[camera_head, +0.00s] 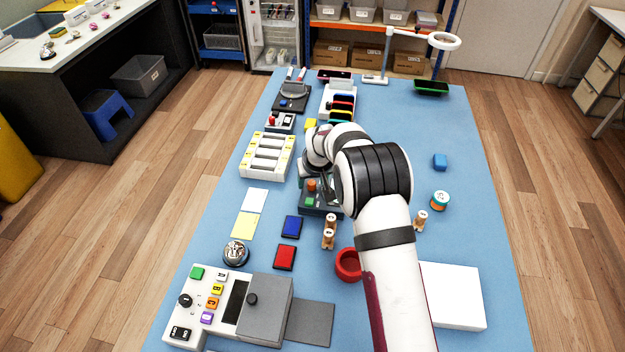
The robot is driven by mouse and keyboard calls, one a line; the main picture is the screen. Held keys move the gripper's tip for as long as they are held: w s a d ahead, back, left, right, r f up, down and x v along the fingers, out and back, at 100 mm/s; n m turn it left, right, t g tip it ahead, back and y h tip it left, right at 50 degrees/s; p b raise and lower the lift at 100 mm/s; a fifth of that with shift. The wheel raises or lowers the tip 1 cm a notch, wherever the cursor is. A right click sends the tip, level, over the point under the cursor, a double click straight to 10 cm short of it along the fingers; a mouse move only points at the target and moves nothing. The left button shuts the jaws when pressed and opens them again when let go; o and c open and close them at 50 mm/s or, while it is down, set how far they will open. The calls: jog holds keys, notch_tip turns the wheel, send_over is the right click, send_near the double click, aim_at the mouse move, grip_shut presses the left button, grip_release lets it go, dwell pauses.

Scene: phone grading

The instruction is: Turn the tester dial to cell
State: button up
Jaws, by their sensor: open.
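A dark grey box, which looks like the tester (328,208), sits mid-table partly under my arm. An orange round knob (311,185) stands on its left part, with a green button (309,202) in front of it. My gripper (322,186) points down over this box, just right of the orange knob. It is open, with no object visible in it. My wrist hides the back and right of the box.
A white and grey machine (226,306) with lettered buttons and a black knob stands at the front left. Red (285,257) and blue (291,227) pads, a red ring-shaped cup (347,265) and wooden pegs (328,238) lie nearby. A white slotted rack (268,157) stands left.

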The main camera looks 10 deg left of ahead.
jog(key=shift+c, duration=0.3)
grip_shut()
jog(key=shift+m, duration=0.3)
jog(key=m+h, duration=0.1)
jog(key=m, duration=0.1)
jog(key=shift+a+m, duration=0.1)
jog(key=shift+m, duration=0.2)
jog(key=m+h, duration=0.2)
jog(key=m, duration=0.2)
jog(key=shift+a+m, duration=0.1)
jog(key=shift+m, duration=0.2)
jog(key=m, duration=0.2)
jog(key=m+h, duration=0.1)
jog(key=m, duration=0.1)
jog(key=shift+a+g+h, duration=0.1)
jog(key=shift+g+h, duration=0.2)
jog(key=shift+m+g+h, duration=0.4)
jog(key=shift+m+g, duration=0.2)
jog(key=shift+m, duration=1.4)
